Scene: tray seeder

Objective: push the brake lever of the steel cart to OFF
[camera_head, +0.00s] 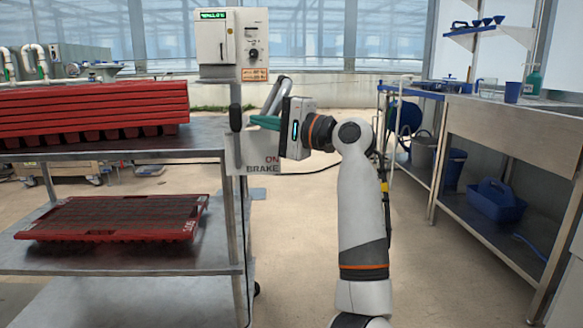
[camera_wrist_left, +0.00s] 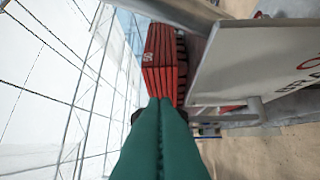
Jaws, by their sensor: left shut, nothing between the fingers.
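The steel cart (camera_head: 110,135) stands at the left in the head view, with a post at its right end. A black knob (camera_head: 236,117), which looks like the brake lever's grip, is at that post above a white sign (camera_head: 262,160) reading ON and BRAKE. The sign also shows at the right of the left wrist view (camera_wrist_left: 245,55). My left gripper (camera_head: 256,122) has green fingers, shut and empty, pointing left with the tips just right of the knob. I cannot tell whether they touch. The fingers fill the lower middle of the left wrist view (camera_wrist_left: 160,140). My right gripper is not in view.
Stacked red trays (camera_head: 90,105) lie on the cart's top, and a red tray (camera_head: 115,218) on the shelf below. A grey box (camera_head: 232,38) stands above the post. A grey bent tube (camera_head: 277,92) is behind my gripper. A steel bench (camera_head: 500,125) stands right; floor between is clear.

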